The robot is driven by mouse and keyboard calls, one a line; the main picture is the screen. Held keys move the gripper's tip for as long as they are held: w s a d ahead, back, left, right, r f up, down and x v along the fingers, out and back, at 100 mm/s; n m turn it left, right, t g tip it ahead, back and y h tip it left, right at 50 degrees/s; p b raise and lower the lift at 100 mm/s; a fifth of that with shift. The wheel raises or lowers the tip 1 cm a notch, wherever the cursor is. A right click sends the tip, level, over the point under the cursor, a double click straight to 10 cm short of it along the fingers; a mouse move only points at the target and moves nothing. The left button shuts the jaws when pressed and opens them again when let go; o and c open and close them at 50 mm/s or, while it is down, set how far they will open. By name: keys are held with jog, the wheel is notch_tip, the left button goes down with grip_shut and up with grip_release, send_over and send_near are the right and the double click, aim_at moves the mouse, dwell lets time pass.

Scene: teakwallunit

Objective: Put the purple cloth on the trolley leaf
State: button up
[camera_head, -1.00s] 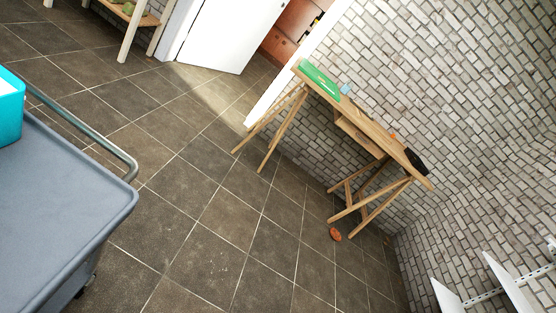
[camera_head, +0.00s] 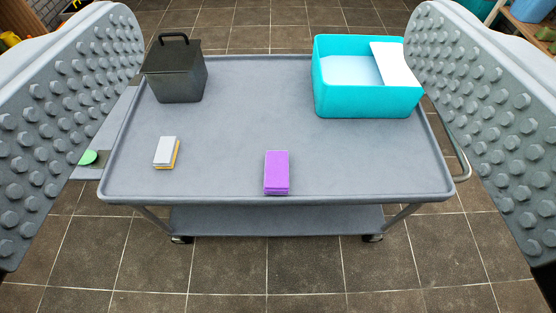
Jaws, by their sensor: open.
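The trolley leaf seems to be the flat grey panel (camera_head: 106,143) at the trolley's left side, partly hidden by my left finger. A green round thing (camera_head: 88,157) shows at its left. My gripper (camera_head: 276,40) is open and empty. Its two studded fingers frame the view at left and right, with the cloth between them in the picture and apart from both.
A grey and yellow block (camera_head: 166,152) lies left of the cloth. A black lidded box (camera_head: 176,72) stands at the back left. A teal bin (camera_head: 367,100) with white contents stands at the back right. The middle of the trolley top is clear. Tiled floor (camera_head: 250,270) lies in front.

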jog(key=w+f+g, duration=0.7)
jog(key=w+f, duration=0.5)
jog(key=w, duration=0.3)
jog(key=g, duration=0.9)
send_near(277, 168)
notch_tip(277, 168, down, 10)
jog(key=shift+w+r, duration=0.1)
jog(key=shift+r, duration=0.05)
jog(key=c, duration=1.1)
